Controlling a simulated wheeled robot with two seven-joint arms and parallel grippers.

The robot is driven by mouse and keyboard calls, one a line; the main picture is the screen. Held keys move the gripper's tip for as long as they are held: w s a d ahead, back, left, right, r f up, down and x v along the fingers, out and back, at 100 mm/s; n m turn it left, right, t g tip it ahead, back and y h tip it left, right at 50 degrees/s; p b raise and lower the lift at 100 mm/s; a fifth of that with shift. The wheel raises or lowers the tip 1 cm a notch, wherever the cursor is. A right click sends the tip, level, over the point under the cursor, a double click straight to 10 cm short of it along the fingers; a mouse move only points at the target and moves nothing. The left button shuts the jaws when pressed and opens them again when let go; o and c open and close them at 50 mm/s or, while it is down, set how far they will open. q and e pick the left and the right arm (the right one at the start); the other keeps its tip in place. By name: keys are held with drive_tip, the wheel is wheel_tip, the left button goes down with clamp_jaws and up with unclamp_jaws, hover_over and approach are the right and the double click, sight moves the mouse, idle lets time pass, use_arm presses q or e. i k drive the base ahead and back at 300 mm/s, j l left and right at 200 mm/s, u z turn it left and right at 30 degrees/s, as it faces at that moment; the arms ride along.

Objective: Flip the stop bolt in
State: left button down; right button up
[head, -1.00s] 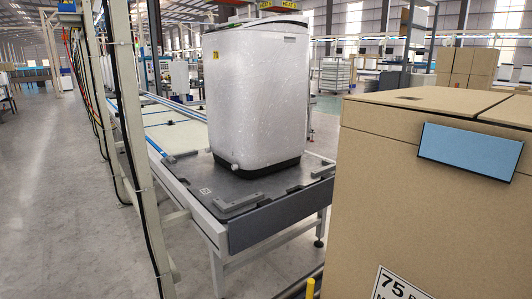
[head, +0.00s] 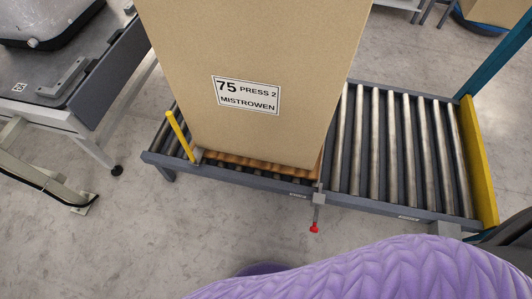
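A small bolt with a red knob (head: 314,227) hangs down from a grey bracket (head: 319,198) on the front rail of a roller conveyor (head: 390,150). It sits just right of the front corner of a tall cardboard box (head: 250,55). A yellow post (head: 180,137) stands up, tilted, at the rail left of the box. I cannot tell from its look whether it is also a stop. Neither of my grippers shows in the head view.
The box, labelled "75 PRESS 2 MISTROWEN" (head: 246,95), rests on a wooden pallet (head: 262,171). The rollers right of it are bare, up to a yellow end plate (head: 478,160). A grey workstation (head: 75,75) stands at the left.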

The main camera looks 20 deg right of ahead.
sight(314, 228)
drive_tip(key=z, duration=0.1)
drive_tip(key=k+l+z, duration=0.2)
drive_tip(key=k+l, duration=0.15)
drive_tip(key=k, duration=0.2)
drive_tip(key=k+l+z, duration=0.15)
drive_tip(key=k+l, duration=0.3)
drive_tip(key=k, duration=0.05)
